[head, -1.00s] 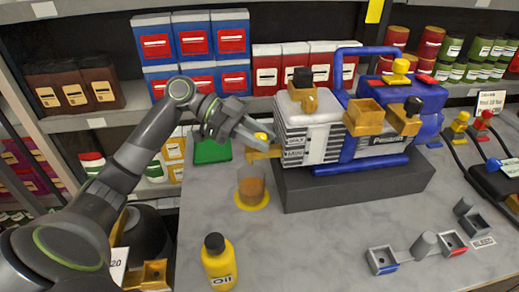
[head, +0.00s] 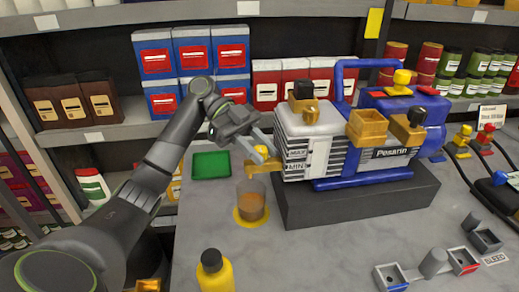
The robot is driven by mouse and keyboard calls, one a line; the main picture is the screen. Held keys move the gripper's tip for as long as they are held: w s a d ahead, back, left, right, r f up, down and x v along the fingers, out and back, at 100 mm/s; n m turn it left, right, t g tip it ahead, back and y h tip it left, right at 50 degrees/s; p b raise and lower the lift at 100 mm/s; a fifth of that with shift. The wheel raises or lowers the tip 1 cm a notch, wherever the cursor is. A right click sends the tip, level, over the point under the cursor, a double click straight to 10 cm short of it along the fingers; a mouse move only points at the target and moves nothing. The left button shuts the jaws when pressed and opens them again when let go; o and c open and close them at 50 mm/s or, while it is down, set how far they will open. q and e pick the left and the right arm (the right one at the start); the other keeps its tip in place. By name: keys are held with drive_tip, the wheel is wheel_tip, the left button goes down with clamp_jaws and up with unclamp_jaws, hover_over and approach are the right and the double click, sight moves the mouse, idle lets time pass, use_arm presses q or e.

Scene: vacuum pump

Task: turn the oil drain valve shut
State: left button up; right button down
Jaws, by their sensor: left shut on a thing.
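The vacuum pump (head: 330,150) has a white and blue body and stands on a dark grey block. A brass drain spout (head: 264,167) sticks out of its left end, with the small yellow drain valve handle (head: 262,150) on top. My left gripper (head: 259,149) is shut on this handle, and its fingers hide part of it. A clear cup (head: 251,205) with amber oil stands below the spout on a yellow round mat (head: 251,222). I cannot tell clearly whether oil runs between spout and cup. My right gripper is not in view.
A yellow oil bottle (head: 214,272) stands at the front of the grey counter (head: 310,245). A green tray (head: 211,165) lies behind the cup. Small grey fixtures (head: 433,263) lie at the front right. Shelves with boxes and cans stand behind.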

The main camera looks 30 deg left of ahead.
use_arm(q)
drive_tip(key=o, duration=1)
drive_tip(key=shift+c, duration=0.2)
drive_tip(key=b+v, duration=0.1)
drive_tip(key=v, duration=0.6)
drive_tip(key=shift+a, duration=0.25)
drive_tip(key=shift+w, duration=0.1)
